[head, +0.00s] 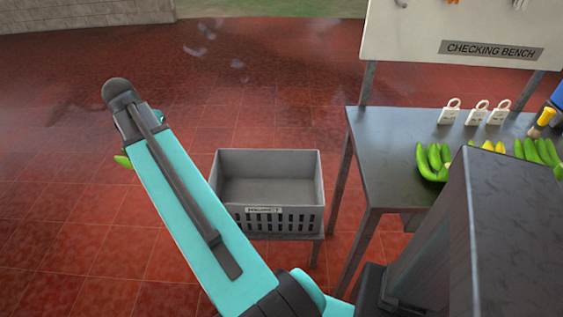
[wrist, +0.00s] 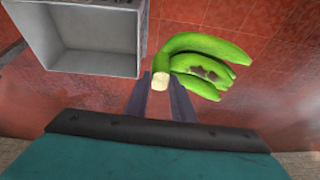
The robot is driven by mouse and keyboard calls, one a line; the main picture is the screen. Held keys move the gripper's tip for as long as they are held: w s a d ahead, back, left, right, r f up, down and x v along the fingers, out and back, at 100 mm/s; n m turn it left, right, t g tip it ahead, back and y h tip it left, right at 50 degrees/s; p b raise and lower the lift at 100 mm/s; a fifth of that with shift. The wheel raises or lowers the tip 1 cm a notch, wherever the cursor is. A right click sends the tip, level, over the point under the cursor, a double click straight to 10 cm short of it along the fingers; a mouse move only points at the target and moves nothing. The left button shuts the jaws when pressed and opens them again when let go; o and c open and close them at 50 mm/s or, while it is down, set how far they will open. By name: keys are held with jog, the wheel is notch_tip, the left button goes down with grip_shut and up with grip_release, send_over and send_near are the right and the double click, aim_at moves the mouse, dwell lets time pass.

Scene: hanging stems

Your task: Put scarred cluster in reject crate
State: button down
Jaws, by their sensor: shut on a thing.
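In the wrist view my gripper (wrist: 161,100) is shut on the cut stem end of a green banana cluster (wrist: 210,48). The cluster has brown scar patches on one of its fingers and hangs clear over the red floor. The reject crate (head: 270,222) is a grey, empty crate with a label on its front, on a low stand in the middle of the head view. It also shows at the upper left of the wrist view (wrist: 95,72), to the left of the cluster and apart from it. In the head view my arm hides the gripper and most of the cluster; only a green tip (head: 123,161) shows.
A checking bench (head: 385,150) stands right of the crate. It bears several banana clusters (head: 432,162), white tags (head: 478,112) and a yellow-handled brush (head: 543,120). A sign board (head: 420,35) rises behind it. The red tiled floor left of the crate is open.

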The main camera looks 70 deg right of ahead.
jog(key=s+d+f+m+g+b, duration=0.2)
jog(key=s+d+f+m, duration=0.4)
jog(key=s, duration=0.5)
jog(key=s+d+f+m+g+y+b, duration=0.1)
jog(key=s+d+f+m+b, duration=0.4)
jog(key=s+d, duration=0.6)
jog(key=s+d+f+m+g+y+b, duration=0.1)
jog(key=s+d+f+m+g+b, duration=0.2)
jog(key=s+d+f+m, duration=0.5)
jog(key=s+d+b, duration=0.1)
jog(key=s, duration=0.3)
jog(key=shift+d, duration=0.15)
jog(key=shift+f, duration=0.1)
notch_tip(320, 180, down, 25)
jog(key=b, duration=1.5)
jog(key=shift+b, duration=0.3)
jog(key=shift+f, duration=0.3)
dwell(0.4)
jog(key=c, duration=1.4)
grip_release()
jog(key=shift+c, duration=0.2)
